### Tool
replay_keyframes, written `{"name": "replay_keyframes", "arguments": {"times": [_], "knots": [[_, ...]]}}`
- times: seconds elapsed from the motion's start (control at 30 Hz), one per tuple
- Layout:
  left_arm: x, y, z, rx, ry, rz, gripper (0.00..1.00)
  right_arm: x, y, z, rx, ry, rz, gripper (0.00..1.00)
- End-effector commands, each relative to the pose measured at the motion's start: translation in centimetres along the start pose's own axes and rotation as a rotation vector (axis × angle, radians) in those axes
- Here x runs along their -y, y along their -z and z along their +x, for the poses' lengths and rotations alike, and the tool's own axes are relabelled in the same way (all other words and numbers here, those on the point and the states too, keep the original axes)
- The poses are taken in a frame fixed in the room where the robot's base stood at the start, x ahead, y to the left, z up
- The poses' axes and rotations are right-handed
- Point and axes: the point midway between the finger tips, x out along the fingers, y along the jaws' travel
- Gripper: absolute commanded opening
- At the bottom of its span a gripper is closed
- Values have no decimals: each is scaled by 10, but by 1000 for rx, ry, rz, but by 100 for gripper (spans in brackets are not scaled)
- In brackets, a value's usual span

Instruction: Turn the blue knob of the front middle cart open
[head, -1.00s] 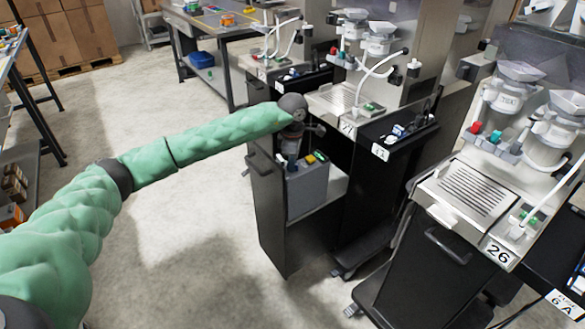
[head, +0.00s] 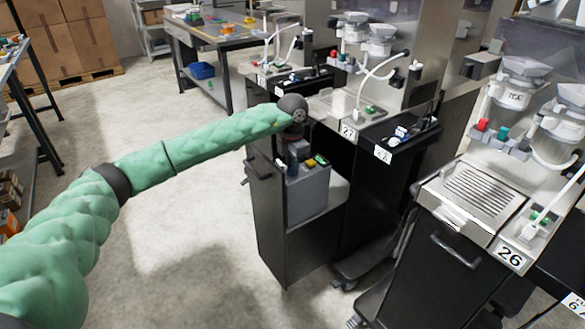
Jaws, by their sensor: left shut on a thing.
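The front middle cart (head: 266,225) is black, with its front pulled out and a grey box (head: 308,195) inside. Small coloured parts sit on the box top, among them a yellow one (head: 310,164) and a green one (head: 320,160). The blue knob (head: 293,168) shows only as a small blue patch at the box's left top edge, mostly hidden by my gripper. My left gripper (head: 293,160) points down from the dark wrist onto this spot and is shut on what looks like the blue knob. The fingertips are too small to see clearly. My right gripper is out of view.
Dispenser 26 (head: 475,190) stands at the right, with a black handled cart (head: 440,265) below. A workbench (head: 215,35) is at the back left. The floor (head: 180,240) left of the cart is clear.

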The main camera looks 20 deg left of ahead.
Motion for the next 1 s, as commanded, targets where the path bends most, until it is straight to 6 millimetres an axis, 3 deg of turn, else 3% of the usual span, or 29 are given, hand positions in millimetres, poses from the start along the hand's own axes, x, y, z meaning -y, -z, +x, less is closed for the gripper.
{"name": "replay_keyframes", "arguments": {"times": [0.6, 0.63, 0.73, 1.0], "knots": [[0, 0, -1, 1, -1, -46, 0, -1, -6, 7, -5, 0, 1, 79], [0, 0, -1, 1, -1, -46, 16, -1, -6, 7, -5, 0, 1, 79], [0, 0, -1, 1, -1, -46, 35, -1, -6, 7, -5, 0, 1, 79], [0, 0, -1, 0, -1, -45, 35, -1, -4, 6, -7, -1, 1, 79]]}}
